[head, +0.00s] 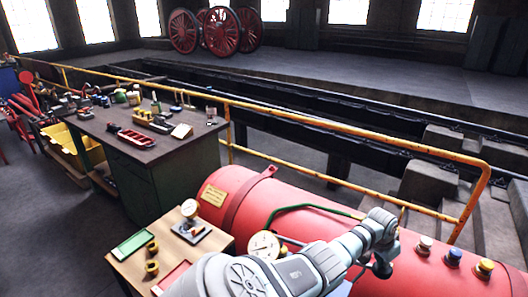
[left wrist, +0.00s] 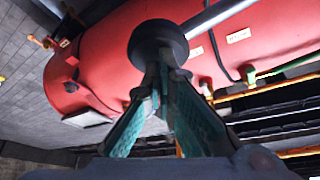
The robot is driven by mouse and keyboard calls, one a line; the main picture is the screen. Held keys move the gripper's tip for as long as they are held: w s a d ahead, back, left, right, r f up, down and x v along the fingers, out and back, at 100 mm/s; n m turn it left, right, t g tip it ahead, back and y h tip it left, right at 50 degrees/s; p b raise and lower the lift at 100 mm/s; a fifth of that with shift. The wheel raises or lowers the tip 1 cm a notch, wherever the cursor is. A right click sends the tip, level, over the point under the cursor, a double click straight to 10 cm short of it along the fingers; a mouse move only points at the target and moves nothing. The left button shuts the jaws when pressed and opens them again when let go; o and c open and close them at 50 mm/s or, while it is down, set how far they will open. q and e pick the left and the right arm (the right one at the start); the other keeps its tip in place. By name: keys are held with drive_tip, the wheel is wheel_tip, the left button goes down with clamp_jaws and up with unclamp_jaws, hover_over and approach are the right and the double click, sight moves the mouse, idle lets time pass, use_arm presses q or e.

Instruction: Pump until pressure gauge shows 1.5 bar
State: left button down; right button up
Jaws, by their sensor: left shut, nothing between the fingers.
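A red horizontal tank (head: 320,208) lies at the lower right of the head view. A round white pressure gauge (head: 264,245) stands at its near side; its reading is too small to tell. In the left wrist view a black round knob (left wrist: 158,38) sits on a pale metal rod (left wrist: 220,17), in front of the red tank (left wrist: 110,70). My left gripper (left wrist: 166,62) is shut and empty, its teal fingertips at the knob's lower edge; I cannot tell whether they touch. In the head view my left arm hides much of this area. My right gripper is not in view.
A small wooden table (head: 128,268) left of the tank holds another gauge (head: 189,208), a green tray (head: 132,243) and brass fittings. A dark workbench (head: 105,128) with parts stands behind it. A yellow railing (head: 330,127) runs behind the tank. Coloured knobs (head: 453,256) top the tank.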

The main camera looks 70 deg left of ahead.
use_arm(q)
wheel_tip(320, 180, down, 13)
drive_tip(key=b, duration=1)
wheel_tip(320, 180, up, 15)
drive_tip(key=p, duration=1.4)
drive_tip(key=shift+p, duration=0.35)
drive_tip(key=shift+r+b, duration=0.35)
drive_tip(key=shift+b, duration=0.1)
drive_tip(key=shift+r, duration=0.25)
drive_tip(key=shift+f, duration=0.1)
